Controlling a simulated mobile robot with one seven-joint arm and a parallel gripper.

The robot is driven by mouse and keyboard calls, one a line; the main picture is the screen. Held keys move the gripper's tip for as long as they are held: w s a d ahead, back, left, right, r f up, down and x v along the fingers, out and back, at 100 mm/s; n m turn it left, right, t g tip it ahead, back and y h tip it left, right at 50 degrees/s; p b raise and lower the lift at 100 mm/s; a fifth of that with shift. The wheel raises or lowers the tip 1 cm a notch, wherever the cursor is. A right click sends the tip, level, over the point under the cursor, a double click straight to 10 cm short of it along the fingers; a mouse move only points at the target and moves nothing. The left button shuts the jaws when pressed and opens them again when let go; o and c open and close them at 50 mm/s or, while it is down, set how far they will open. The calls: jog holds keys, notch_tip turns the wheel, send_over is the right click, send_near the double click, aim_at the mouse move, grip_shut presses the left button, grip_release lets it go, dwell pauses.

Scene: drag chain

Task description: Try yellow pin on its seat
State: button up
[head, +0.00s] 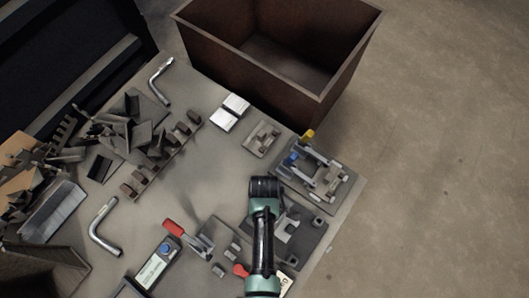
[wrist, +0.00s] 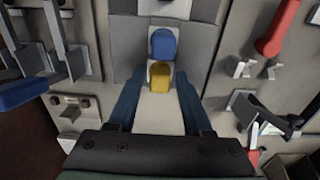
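In the wrist view, a yellow block-shaped piece (wrist: 160,77), which looks like the yellow pin, stands on a light grey strip. A blue piece (wrist: 163,44) of similar shape is just beyond it. My gripper (wrist: 158,88) has its two blue fingers apart, one on each side of the yellow piece, with a visible gap on both sides. In the head view my gripper and wrist (head: 264,190) hide these pieces, over a grey plate (head: 312,243). I cannot tell which feature is the yellow pin's seat.
A clamp fixture (head: 325,178) with yellow and blue parts stands close by at the right table edge. A red handle (wrist: 280,25) is to the right in the wrist view. A rusty open bin (head: 335,95) stands behind the table. Brackets and metal parts (head: 130,135) crowd the left.

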jog(key=shift+o, duration=0.6)
notch_tip(320, 180, up, 13)
jog(key=p, duration=0.4)
dwell(0.7)
